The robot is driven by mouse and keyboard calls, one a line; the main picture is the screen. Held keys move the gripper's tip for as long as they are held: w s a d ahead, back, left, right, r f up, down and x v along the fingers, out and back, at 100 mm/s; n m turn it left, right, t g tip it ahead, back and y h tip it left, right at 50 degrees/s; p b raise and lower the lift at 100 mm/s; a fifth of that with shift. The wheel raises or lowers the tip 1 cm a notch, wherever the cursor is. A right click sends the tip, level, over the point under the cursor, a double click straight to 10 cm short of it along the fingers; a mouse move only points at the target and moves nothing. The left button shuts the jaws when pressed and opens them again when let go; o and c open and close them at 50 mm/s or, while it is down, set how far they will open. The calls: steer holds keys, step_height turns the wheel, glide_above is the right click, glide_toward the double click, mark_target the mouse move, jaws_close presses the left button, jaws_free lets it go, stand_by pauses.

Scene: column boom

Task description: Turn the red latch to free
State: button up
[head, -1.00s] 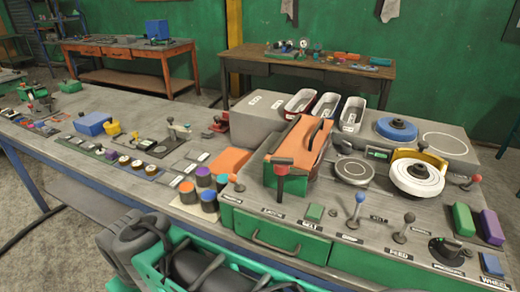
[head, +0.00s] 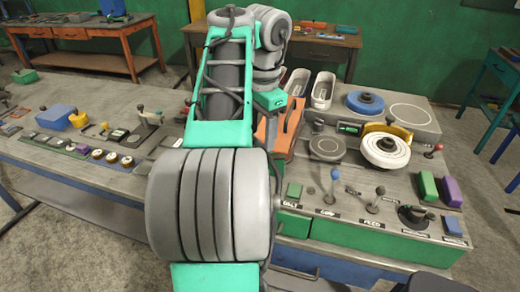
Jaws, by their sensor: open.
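The red latch is hidden behind my raised arm in the head view now. A second earlier it showed as a red-topped handle at the front edge of the orange hinged lid. Part of that orange lid (head: 290,125) still shows to the right of my arm. My gripper is not visible; my own arm covers the area around the latch. I cannot tell how far the gripper is from the latch or which way the latch points.
The grey console (head: 300,165) carries a blue lever (head: 332,185), a grey feed lever (head: 374,200), a white wheel (head: 386,150), a blue disc (head: 367,103) and green and purple blocks (head: 450,191). White bins (head: 323,90) stand behind. The left bench holds a blue box (head: 55,117).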

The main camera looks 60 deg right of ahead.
mark_target(260, 145)
step_height(260, 145, down, 4)
steer(key=shift+w+f+b, duration=0.1)
steer(key=shift+f+b, duration=0.1)
steer(key=shift+b, duration=0.8)
steer(key=shift+c, duration=0.6)
jaws_close()
